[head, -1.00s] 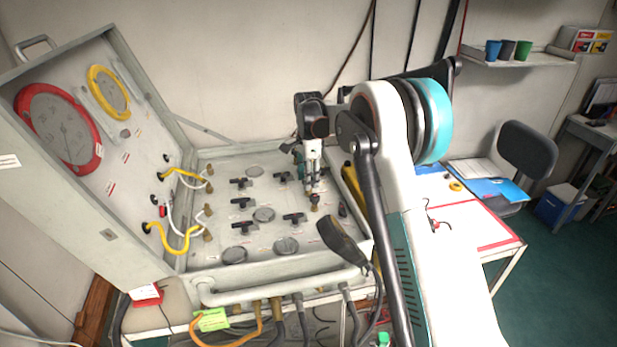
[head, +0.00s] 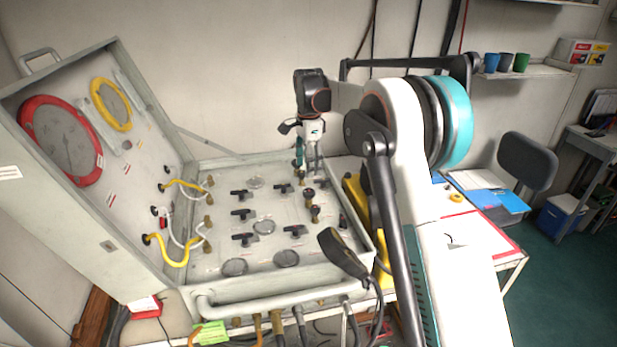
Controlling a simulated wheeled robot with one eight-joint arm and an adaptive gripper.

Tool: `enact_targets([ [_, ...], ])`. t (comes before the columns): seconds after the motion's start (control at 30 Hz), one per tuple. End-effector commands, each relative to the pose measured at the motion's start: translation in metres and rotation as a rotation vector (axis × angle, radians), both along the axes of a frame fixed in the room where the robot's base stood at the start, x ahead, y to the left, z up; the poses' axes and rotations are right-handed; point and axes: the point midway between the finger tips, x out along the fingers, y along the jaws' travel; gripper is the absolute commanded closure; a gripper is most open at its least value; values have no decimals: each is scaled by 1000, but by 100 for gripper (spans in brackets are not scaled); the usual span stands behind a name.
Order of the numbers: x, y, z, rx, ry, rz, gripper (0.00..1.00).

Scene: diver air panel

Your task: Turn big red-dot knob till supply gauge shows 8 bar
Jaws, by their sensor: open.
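The air panel (head: 220,262) is an open grey case with a lid standing at the left. A big red-ringed gauge (head: 66,146) and a smaller yellow-ringed gauge (head: 112,106) are on the lid; their readings are too small to tell. Two round dark knobs, one farther (head: 308,195) and one nearer (head: 314,213), stand on the right part of the panel. I cannot make out a red dot for sure on either. My gripper (head: 312,170) points down above the panel's back right part, open and empty, apart from the knobs.
Several black T-handle valves (head: 242,213) stand left of the round knobs. Yellow and white hoses (head: 180,252) loop at the lid's base. A black handset (head: 340,250) hangs at the case's front right. Blue papers (head: 490,192) lie on the table at the right.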

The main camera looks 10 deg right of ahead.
Motion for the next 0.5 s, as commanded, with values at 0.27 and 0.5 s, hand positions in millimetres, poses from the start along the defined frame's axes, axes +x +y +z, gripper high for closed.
enact_targets([
  [0.27,0,0,23,0,0,0,45],
  [0.5,0,0,23,0,0,0,45],
])
